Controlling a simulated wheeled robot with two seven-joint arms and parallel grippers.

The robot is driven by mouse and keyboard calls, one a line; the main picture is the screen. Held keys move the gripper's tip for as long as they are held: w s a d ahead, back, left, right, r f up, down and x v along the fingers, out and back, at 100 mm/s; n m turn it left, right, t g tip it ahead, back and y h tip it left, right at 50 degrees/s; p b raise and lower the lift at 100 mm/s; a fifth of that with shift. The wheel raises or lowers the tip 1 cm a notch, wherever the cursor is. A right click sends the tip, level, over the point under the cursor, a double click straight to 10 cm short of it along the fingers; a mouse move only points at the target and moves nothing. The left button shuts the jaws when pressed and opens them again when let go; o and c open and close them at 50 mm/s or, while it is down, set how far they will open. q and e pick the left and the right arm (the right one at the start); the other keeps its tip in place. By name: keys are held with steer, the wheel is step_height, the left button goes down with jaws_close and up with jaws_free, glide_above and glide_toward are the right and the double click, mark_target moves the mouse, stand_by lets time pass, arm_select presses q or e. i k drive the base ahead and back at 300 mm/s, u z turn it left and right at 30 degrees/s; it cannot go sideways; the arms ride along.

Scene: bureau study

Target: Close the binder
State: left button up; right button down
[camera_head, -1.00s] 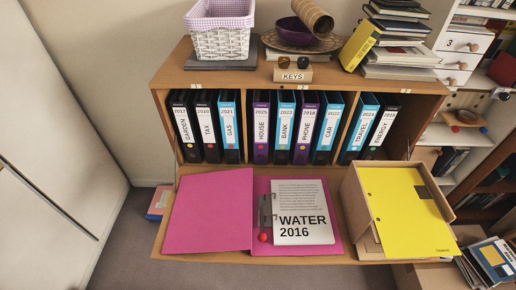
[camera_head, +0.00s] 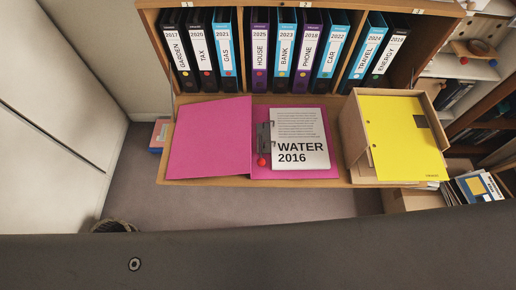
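The pink binder (camera_head: 211,140) lies open on the lowered wooden flap of the cabinet. Its left cover is spread flat to the left. On its right half lies a white paper stack (camera_head: 300,128) titled "WATER 2016". The metal ring mechanism (camera_head: 264,138) sits along the left edge of the paper, with a red ball (camera_head: 261,162) at its lower end. Neither of my grippers is in view. A dark grey surface that I cannot identify fills the bottom of the view.
Several upright binders (camera_head: 230,50) stand in the cabinet behind the flap. An open box (camera_head: 350,130) with a yellow sheet (camera_head: 405,140) stands right of the pink binder. A basket (camera_head: 113,226) is on the floor at left. Carpet shows in front of the flap.

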mark_target(211, 139)
steer(key=u, duration=2.2)
steer(key=k, duration=1.45)
steer(key=z, duration=1.8)
steer(key=i, duration=0.5)
